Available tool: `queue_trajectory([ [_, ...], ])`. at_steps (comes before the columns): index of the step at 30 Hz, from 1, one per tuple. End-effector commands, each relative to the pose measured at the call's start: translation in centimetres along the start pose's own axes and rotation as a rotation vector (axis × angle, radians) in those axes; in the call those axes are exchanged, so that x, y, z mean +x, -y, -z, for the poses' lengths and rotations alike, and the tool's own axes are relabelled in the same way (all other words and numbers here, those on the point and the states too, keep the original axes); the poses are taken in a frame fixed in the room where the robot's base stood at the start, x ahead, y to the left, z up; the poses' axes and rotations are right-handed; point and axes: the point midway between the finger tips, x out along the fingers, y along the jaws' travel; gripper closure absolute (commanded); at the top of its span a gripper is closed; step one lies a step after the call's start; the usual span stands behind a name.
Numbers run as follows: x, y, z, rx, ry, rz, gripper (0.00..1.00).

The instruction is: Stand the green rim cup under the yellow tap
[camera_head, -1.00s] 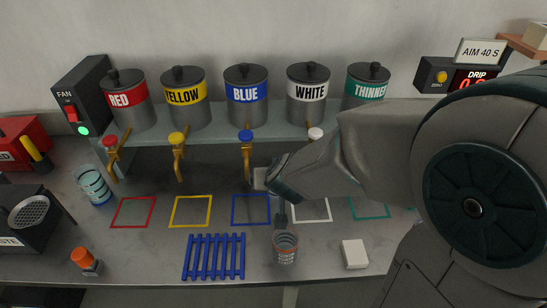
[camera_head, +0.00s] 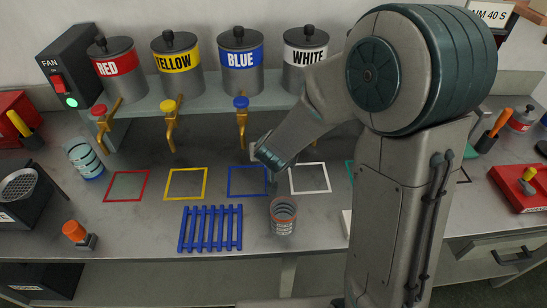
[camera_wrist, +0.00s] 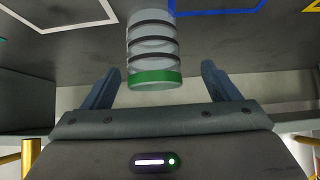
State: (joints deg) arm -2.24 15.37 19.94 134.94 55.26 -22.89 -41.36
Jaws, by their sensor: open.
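A clear cup with dark rings and a green rim (camera_wrist: 154,78) shows in the wrist view, which looks upside down; the cup seems upright. My gripper (camera_wrist: 160,72) is open, with one finger on each side of the cup. I cannot tell how deep the cup sits between them. In the head view my arm hides this cup and most of my gripper (camera_head: 270,178). The yellow tap (camera_head: 170,122) hangs below the YELLOW can (camera_head: 178,67), left of my arm. A yellow square outline (camera_head: 186,197) lies on the counter in front of it.
A clear cup with an orange-red rim (camera_head: 283,216) stands near the front, beside a blue rack (camera_head: 211,229). Another cup with a blue band (camera_head: 84,158) is at the left. The red tap (camera_head: 101,122) and blue tap (camera_head: 241,120) flank the yellow one.

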Motion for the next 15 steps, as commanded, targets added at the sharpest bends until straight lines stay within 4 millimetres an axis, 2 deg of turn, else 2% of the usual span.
queue_trajectory([
  [7,3.4,-0.9,-0.6,0.003,0.004,-0.002,0.18],
  [15,5.0,-0.8,-0.4,0.0,0.0,-0.001,0.18],
])
